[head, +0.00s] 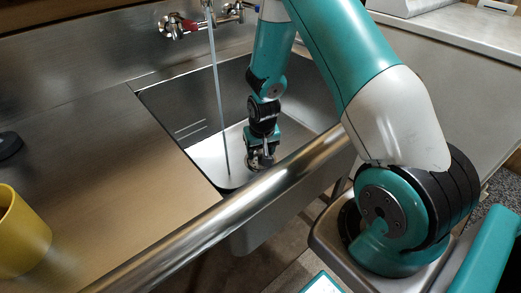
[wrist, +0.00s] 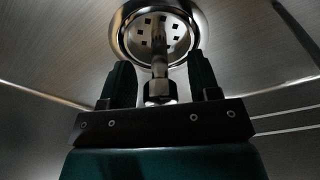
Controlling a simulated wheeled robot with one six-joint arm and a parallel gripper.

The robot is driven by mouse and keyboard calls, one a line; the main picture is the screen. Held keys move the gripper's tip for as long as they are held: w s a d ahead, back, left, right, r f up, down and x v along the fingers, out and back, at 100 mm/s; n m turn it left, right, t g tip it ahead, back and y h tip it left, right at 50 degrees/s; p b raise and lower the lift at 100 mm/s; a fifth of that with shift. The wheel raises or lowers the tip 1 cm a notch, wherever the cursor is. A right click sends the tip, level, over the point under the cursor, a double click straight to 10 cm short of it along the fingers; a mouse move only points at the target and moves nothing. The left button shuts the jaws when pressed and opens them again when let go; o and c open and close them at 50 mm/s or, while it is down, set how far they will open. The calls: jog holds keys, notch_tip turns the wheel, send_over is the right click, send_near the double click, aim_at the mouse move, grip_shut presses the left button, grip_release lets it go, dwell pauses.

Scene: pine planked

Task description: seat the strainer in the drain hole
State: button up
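The strainer (wrist: 148,38) is a metal disc with square holes and a central stem ending in a knob, at the top middle of the wrist view. A shiny round rim (wrist: 119,40) surrounds the disc at the sink floor; I cannot tell whether it belongs to the drain hole or the strainer. My gripper (wrist: 158,66) is open, its two dark fingers on either side of the stem and knob with a visible gap on each side. In the head view my gripper (head: 262,158) is low in the sink basin, and hides most of the strainer and drain.
The steel sink basin (head: 205,158) has walls close around my arm. A thin stream or rod (head: 218,100) runs down from the tap (head: 180,26) left of my gripper. A round front rail (head: 230,206) crosses before the basin. A yellow mug (head: 22,240) stands on the left counter.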

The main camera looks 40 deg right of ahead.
notch_tip(320, 180, up, 12)
jog(key=s+p, duration=0.2)
jog(key=s+a+r+n+y, duration=0.2)
jog(key=s+a+r+n, duration=0.2)
jog(key=a+r, duration=0.75)
jog(key=s+a+r+n+y, duration=0.1)
jog(key=s+a+r+n, duration=0.2)
jog(key=s+a, duration=0.2)
jog(key=s+a+r+n+g+y, duration=0.1)
jog(key=s+a+r+n, duration=0.3)
jog(key=s, duration=0.7)
jog(key=shift+a+r+g+y, duration=0.3)
jog(key=shift+a+y, duration=0.1)
jog(key=shift+a, duration=0.6)
jog(key=shift+s, duration=0.1)
